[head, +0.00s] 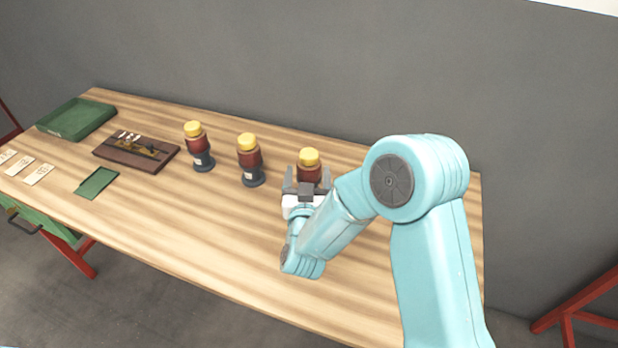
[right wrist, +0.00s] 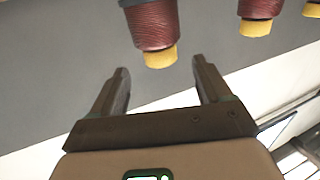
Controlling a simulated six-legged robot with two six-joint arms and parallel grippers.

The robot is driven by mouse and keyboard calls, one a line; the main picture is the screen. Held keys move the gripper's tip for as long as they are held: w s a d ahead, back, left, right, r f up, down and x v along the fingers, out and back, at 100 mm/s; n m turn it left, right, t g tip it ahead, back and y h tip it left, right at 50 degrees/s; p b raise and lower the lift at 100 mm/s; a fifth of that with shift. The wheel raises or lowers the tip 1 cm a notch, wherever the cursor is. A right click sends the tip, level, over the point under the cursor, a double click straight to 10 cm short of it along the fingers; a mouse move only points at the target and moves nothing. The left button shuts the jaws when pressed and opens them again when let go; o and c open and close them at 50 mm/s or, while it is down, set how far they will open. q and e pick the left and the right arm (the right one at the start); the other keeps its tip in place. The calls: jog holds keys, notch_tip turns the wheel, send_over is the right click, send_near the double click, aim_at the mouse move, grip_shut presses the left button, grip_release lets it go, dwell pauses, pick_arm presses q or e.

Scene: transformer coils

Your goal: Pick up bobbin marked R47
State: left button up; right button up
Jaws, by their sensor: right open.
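Three bobbins with dark red windings, yellow tops and dark bases stand upright in a row on the table: a left one (head: 196,140), a middle one (head: 249,158) and a right one (head: 309,172). Pale labels show low on the left and middle ones, but no marking is legible, so I cannot tell which is R47. My right gripper (head: 306,183) is open at the right bobbin, hiding its lower part. In the right wrist view, which looks upside down, the nearest bobbin (right wrist: 155,25) is beyond the spread, empty fingers (right wrist: 161,68). My left gripper is out of view.
The wooden table (head: 200,235) has clear room in front of the bobbins. At the left are a green tray (head: 72,120), a brown board with small parts (head: 120,154), a green card (head: 97,183) and several pale cards (head: 38,175). A grey wall stands behind.

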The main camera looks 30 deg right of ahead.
aim_at(309, 152)
jog(key=x, duration=0.3)
jog(key=shift+w+d, duration=0.1)
jog(key=shift+d, duration=0.05)
jog(key=p+x, duration=0.2)
jog(key=x, duration=0.2)
jog(key=shift+w+d, duration=0.15)
jog(key=shift+w, duration=0.1)
jog(key=shift+w+d+f, duration=0.1)
jog(key=shift+w+d, duration=0.15)
jog(key=shift+w, duration=0.15)
jog(key=shift+a, duration=0.1)
grip_shut()
